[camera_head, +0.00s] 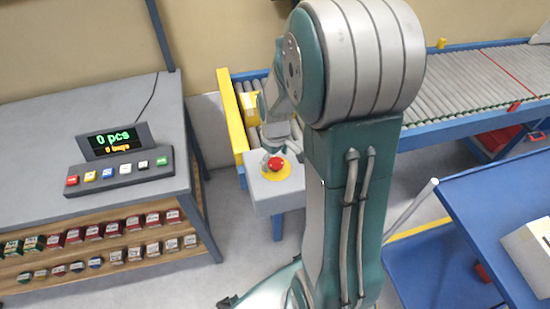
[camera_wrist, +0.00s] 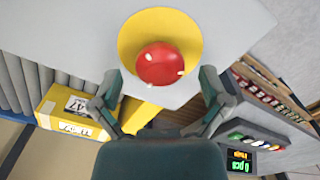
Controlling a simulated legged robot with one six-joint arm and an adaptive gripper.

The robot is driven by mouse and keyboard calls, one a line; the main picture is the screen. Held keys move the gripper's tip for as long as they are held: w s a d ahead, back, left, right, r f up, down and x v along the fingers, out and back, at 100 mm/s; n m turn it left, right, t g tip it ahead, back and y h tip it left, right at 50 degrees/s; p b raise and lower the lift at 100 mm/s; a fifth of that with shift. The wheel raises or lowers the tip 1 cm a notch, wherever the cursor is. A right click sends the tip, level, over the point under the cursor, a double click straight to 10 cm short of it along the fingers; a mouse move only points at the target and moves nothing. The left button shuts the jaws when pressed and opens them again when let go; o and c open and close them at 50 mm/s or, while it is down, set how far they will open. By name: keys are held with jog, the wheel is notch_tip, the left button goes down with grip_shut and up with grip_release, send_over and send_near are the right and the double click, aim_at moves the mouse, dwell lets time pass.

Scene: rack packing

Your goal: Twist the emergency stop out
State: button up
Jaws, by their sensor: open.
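The emergency stop is a red round button (camera_head: 276,164) on a yellow disc, set on a grey box (camera_head: 266,193) at the end of the roller conveyor. In the wrist view the red button (camera_wrist: 160,64) sits on its yellow disc (camera_wrist: 188,35), just ahead of my gripper. My gripper (camera_wrist: 160,82) is open, with one finger to the lower left and one to the lower right of the button. I see no clear contact between the fingers and the button. In the head view my arm hides part of the conveyor, and the fingers are hard to make out.
A grey table (camera_head: 50,120) at left carries a button console (camera_head: 120,174) with a display reading "0 pcs". Small boxes fill the shelf below. The roller conveyor (camera_head: 470,80) runs behind my arm. A yellow labelled box (camera_wrist: 72,112) lies near the button. A blue table (camera_head: 490,200) stands at right.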

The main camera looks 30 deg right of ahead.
jog(key=shift+a, duration=0.1)
jog(key=shift+c, duration=0.3)
jog(key=c, duration=1.1)
jog(key=shift+s+m, duration=0.1)
jog(key=shift+m, duration=0.3)
jog(key=m, duration=0.3)
jog(key=shift+m, duration=2.2)
